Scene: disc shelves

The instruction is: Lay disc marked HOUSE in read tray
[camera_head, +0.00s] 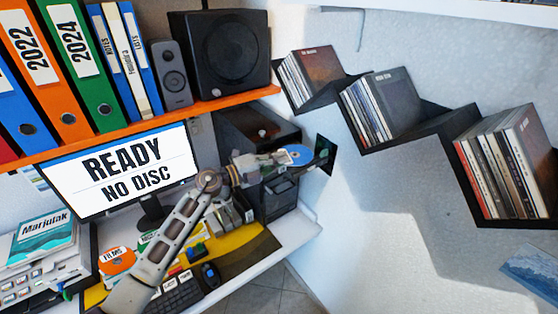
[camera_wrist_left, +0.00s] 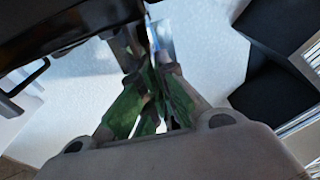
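My left arm reaches in from the lower left, and its gripper (camera_head: 291,160) is in front of the black computer tower (camera_head: 255,128). A blue disc (camera_head: 297,154) with a pale centre is at the fingers; its lettering is too small to read. In the left wrist view the green-padded fingers (camera_wrist_left: 150,75) are close together around a thin, pale bluish edge (camera_wrist_left: 161,43), which looks like the disc seen edge-on. The tower's dark side fills the upper left there. I cannot make out the read tray. The screen (camera_head: 122,170) reads READY, NO DISC. My right gripper is not in view.
An orange disc marked FILMS (camera_head: 117,261) and a partly hidden green one (camera_head: 148,237) are on the desk. A keyboard (camera_head: 177,296) is nearby. Black wall shelves (camera_head: 432,127) hold cases at the right. An orange shelf (camera_head: 150,127) with binders and speakers is above.

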